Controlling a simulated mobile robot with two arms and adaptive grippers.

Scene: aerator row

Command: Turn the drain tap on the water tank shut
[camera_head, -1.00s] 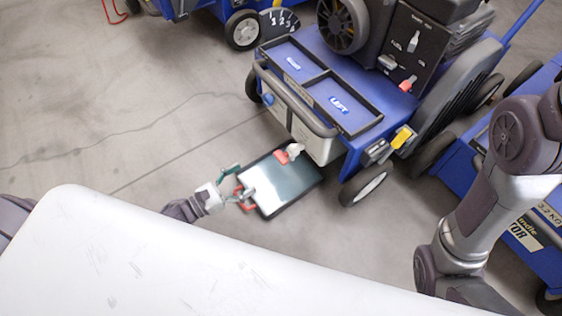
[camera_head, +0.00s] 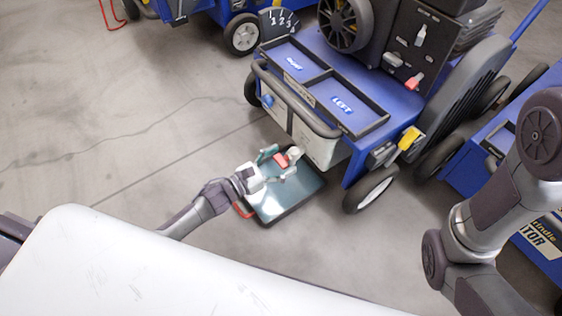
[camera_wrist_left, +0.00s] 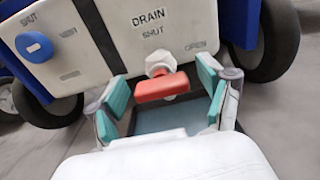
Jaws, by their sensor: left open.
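The drain tap has a red bar handle (camera_head: 281,160) on a pale fitting, low on the white water tank (camera_head: 322,150). In the left wrist view the red handle (camera_wrist_left: 162,87) lies nearly level, its right end slightly higher, below the white fitting (camera_wrist_left: 160,62). The panel reads DRAIN, with SHUT above the fitting and OPEN to its right. My left gripper (camera_head: 276,165) is open at the tap. In the wrist view its green-padded fingers stand left and right of the handle, with visible gaps. My right gripper is out of view; only its arm shows.
A shallow tray (camera_head: 290,204) with a red grip lies on the floor under the tap. A blue knob (camera_wrist_left: 34,47) is on the tank's left. The blue cart's wheel (camera_head: 371,189) stands right of the tray. Another blue cart (camera_head: 470,165) stands farther right.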

